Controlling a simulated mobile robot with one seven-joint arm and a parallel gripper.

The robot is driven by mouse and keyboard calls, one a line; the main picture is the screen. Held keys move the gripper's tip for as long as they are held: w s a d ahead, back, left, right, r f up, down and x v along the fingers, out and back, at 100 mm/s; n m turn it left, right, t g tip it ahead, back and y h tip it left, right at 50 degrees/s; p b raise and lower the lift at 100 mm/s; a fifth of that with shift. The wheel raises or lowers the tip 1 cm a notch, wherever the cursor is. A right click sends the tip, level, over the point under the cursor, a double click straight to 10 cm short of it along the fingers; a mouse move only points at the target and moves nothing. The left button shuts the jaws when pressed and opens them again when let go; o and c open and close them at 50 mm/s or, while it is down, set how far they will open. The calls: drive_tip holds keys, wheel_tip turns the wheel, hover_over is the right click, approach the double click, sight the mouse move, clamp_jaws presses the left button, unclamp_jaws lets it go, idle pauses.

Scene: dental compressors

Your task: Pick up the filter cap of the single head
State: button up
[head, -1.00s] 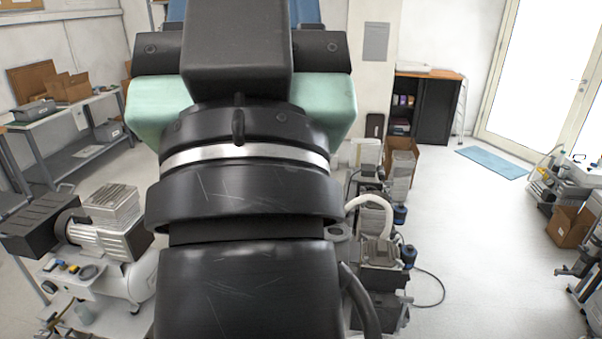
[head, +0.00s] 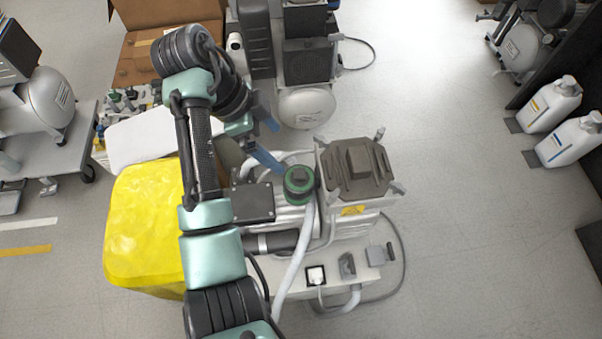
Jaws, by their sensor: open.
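A round green-and-black filter cap (head: 299,184) sits on top of the compressor, just left of its ribbed grey head (head: 358,168). It looks upright and seated in place. My gripper (head: 267,142) has blue fingers, spread open and empty. It is up and to the left of the cap, with the lower finger's tip close to the cap's upper left edge in the picture. Whether that finger touches the cap cannot be told from this one view.
A pale hose (head: 292,268) curves down beside the cap. Another compressor with a white tank (head: 306,106) stands behind. White bottles (head: 571,142) stand at the right. The floor right of the compressor is clear.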

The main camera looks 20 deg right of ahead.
drive_tip(key=b, duration=0.3)
hover_over(298, 173)
drive_tip(key=w+a, duration=0.1)
drive_tip(key=a, duration=0.1)
wheel_tip(298, 173, down, 6)
drive_tip(key=shift+d+f, duration=0.15)
drive_tip(key=shift+f, duration=0.05)
drive_tip(key=shift+x, duration=3.1)
drive_tip(key=shift+s, duration=0.2)
